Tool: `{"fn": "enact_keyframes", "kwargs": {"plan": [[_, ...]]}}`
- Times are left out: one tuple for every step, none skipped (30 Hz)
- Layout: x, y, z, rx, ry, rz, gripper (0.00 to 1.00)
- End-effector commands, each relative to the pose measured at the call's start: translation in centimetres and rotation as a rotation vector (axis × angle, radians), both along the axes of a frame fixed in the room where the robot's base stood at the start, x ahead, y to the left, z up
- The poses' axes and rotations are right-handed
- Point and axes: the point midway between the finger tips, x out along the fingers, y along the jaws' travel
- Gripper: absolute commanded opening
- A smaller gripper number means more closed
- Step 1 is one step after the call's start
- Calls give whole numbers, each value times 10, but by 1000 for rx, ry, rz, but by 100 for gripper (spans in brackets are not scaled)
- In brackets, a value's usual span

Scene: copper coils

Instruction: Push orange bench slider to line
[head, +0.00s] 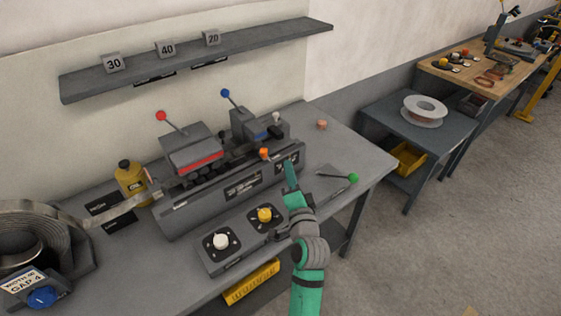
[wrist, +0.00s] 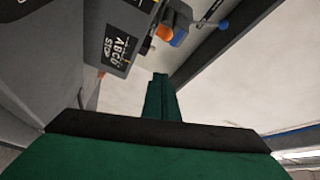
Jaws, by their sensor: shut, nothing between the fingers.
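The orange slider knob (head: 264,153) sits on the front top edge of the grey bench machine (head: 232,187), near its right end. My gripper (head: 290,177) is green, shut and empty, pointing up at the right end of the machine. In the wrist view its closed fingers (wrist: 160,88) point toward the knob, with a visible gap between them. I cannot make out the line clearly.
A control box with a white knob (head: 221,241) and a yellow knob (head: 265,214) stands in front of the machine. A green-tipped lever (head: 352,177) lies to the right of my gripper. Red (head: 161,116) and blue (head: 225,93) levers rise behind. The bench's right end is mostly clear.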

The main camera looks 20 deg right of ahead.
Motion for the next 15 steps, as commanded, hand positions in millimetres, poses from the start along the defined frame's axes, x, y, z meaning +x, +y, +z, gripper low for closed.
{"fn": "enact_keyframes", "kwargs": {"plan": [[-1, 2, 3, -48, 8, 1, 0], [-1, 3, 4, -90, 15, 1, 0], [-2, 7, 6, -159, 28, 4, 0], [-2, 9, 8, -219, 38, 6, 0], [-3, 11, 10, -282, 50, 9, 0], [-4, 14, 12, -374, 64, 11, 0], [-5, 17, 14, -445, 75, 15, 0], [-6, 20, 16, -515, 86, 20, 0], [-7, 24, 18, -610, 99, 24, 0], [-8, 26, 19, -680, 109, 28, 0], [-9, 29, 21, -751, 118, 33, 0], [-11, 32, 23, -845, 130, 40, 0], [-12, 35, 24, -917, 138, 45, 0], [-14, 37, 25, -988, 145, 49, 0], [-15, 40, 26, -1082, 154, 56, 0]]}}
